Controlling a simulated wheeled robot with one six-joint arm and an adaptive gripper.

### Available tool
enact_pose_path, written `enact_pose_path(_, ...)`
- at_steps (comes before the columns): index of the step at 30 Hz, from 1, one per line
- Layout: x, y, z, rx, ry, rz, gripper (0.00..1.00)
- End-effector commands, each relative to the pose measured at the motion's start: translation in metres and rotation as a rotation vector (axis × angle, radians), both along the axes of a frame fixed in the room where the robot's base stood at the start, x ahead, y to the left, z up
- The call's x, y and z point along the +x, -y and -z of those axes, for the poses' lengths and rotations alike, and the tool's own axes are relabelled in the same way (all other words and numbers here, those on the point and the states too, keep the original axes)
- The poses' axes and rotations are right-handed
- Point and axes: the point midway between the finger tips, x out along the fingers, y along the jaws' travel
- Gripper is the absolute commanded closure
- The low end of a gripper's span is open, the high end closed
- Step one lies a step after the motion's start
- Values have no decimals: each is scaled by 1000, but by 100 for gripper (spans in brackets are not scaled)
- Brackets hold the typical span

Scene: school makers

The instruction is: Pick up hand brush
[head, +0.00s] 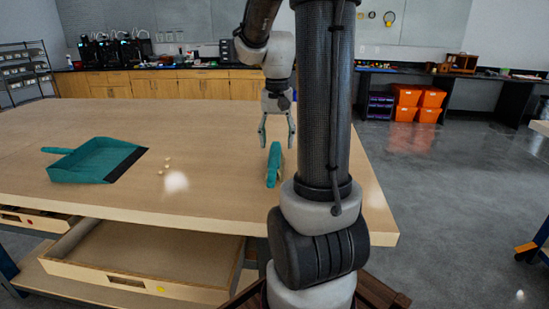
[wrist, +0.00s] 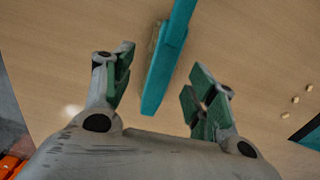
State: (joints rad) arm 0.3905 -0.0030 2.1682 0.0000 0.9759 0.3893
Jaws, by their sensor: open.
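The hand brush (head: 273,165) is teal with pale bristles and lies on the wooden table near its right side, partly behind my arm in the head view. In the wrist view the hand brush (wrist: 169,62) runs from the top edge down to between my fingers, its bristles on the left side. My gripper (head: 277,144) is open above the table at the brush. In the wrist view my gripper (wrist: 158,85) has its two green-padded fingers on either side of the brush's near end, with a gap on each side. The fingers hold nothing.
A teal dustpan (head: 95,160) lies on the left of the table (head: 215,130). Several small pale crumbs (head: 166,165) lie between it and the brush. An open drawer (head: 150,262) sticks out below the table's front edge. The tabletop around the brush is mostly clear.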

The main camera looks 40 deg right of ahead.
Motion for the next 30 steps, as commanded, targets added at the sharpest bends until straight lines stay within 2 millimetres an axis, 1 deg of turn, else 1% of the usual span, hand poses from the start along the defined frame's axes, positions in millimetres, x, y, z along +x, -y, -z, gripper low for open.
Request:
enact_pose_path(1,0,0,7,1,-4,3,43)
enact_pose_path(8,3,-2,36,2,-5,0,43)
enact_pose_path(12,6,-3,59,1,-4,0,43)
enact_pose_path(14,6,-4,66,3,-4,-1,43)
enact_pose_path(17,6,-3,71,1,-1,-1,43)
enact_pose_path(23,6,-3,72,1,1,-1,43)
enact_pose_path(26,6,-3,72,1,1,-2,59)
enact_pose_path(30,6,-3,72,1,1,-2,85)
